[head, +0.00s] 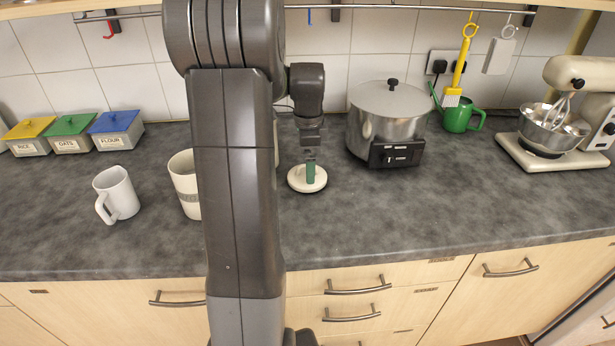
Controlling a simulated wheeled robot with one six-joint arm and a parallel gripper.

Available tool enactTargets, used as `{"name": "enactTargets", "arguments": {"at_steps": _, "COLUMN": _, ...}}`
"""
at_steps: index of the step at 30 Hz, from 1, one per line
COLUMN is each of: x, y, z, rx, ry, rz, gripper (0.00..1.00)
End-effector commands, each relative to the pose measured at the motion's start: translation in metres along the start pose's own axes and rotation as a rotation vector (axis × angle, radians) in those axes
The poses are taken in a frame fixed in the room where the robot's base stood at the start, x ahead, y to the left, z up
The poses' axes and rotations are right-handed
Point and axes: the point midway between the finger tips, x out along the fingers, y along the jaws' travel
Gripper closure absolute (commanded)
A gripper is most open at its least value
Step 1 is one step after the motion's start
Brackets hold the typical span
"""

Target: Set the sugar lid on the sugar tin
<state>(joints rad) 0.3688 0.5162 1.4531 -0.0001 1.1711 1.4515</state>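A round cream lid (295,184), which looks like the sugar lid, is right of my arm, over or on the counter. I cannot tell whether it touches the counter. My gripper (311,172) points down at its middle, where a narrow green part shows. The fingers are seen edge-on, so I cannot tell whether they are closed on the lid's knob. A cream container with a grey band (184,183), possibly the sugar tin, stands left of my arm, which hides its right side. A sliver of something cream shows at my arm's right edge.
A white mug (117,194) stands at the left. Three lidded boxes, yellow (29,136), green (72,133) and blue (116,130), line the back left. A steel pot (388,115), green watering can (460,115) and stand mixer (556,125) are at the right. The front right counter is clear.

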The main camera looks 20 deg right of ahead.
Motion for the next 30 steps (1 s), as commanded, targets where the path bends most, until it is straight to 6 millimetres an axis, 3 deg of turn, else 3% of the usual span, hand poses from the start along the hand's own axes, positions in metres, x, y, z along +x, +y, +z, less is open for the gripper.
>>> {"name": "enactTargets", "arguments": {"at_steps": 7, "x": 0.036, "y": 0.000, "z": 0.002, "rx": 0.000, "ry": -0.001, "rz": 0.004, "gripper": 0.00}}
{"name": "enactTargets", "arguments": {"at_steps": 16, "x": 0.040, "y": -0.001, "z": 0.002, "rx": 0.000, "ry": 0.000, "rz": 0.001, "gripper": 0.00}}
{"name": "enactTargets", "arguments": {"at_steps": 21, "x": 0.040, "y": -0.001, "z": 0.002, "rx": 0.000, "ry": 0.000, "rz": 0.001, "gripper": 0.29}}
{"name": "enactTargets", "arguments": {"at_steps": 30, "x": 0.039, "y": -0.001, "z": 0.002, "rx": 0.000, "ry": 0.000, "rz": 0.000, "gripper": 0.29}}
